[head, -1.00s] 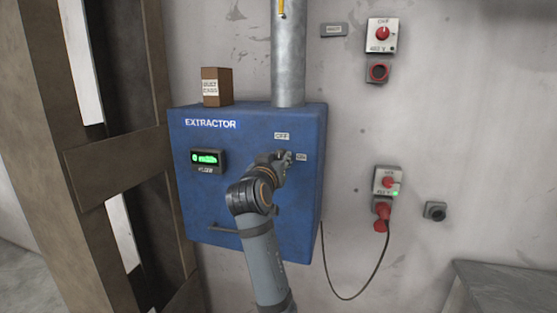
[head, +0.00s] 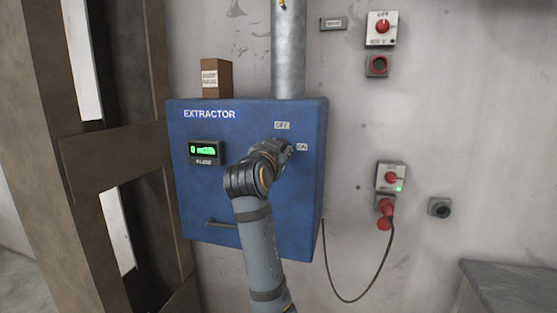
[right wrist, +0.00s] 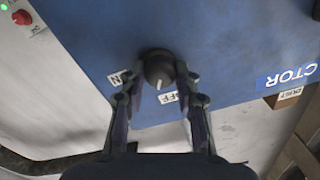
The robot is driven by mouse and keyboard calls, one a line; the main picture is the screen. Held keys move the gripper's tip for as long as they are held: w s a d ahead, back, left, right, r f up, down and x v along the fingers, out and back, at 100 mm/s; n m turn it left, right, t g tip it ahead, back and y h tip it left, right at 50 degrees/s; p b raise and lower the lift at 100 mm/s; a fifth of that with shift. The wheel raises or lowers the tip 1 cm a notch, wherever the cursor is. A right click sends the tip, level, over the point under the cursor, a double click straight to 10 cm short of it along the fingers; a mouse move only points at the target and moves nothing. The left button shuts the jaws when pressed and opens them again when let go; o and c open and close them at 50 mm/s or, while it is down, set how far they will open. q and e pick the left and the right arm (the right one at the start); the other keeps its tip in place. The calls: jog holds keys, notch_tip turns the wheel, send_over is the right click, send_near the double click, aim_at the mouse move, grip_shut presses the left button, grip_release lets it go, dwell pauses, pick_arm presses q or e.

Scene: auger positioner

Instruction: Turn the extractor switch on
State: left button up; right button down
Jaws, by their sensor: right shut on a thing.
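The blue extractor box (head: 215,205) is on the wall, with an OFF label (head: 282,125) and, lower right, an ON label (head: 302,147). My right gripper (head: 284,147) is at the switch there; my wrist hides the knob in the head view. In the right wrist view, the dark round switch knob (right wrist: 158,66) sits between the fingertips of my right gripper (right wrist: 162,80), which is shut on it. Its white mark points between the ON label (right wrist: 119,78) and the OFF label (right wrist: 169,97), nearer OFF. My left gripper is not in view.
A green-lit display (head: 206,152) and a handle bar (head: 222,225) are on the box front. A brown block (head: 216,78) and a metal pipe (head: 288,50) stand on top. Red switches (head: 382,28) and a red plug (head: 385,208) with a hanging cable are at right. Wooden beams (head: 100,160) stand left.

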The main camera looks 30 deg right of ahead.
jog(key=shift+m+b, duration=4.05)
jog(key=shift+m, duration=2.05)
jog(key=c, duration=1.2)
grip_release()
jog(key=shift+o, duration=1.1)
jog(key=shift+w, duration=0.1)
jog(key=shift+f, duration=0.1)
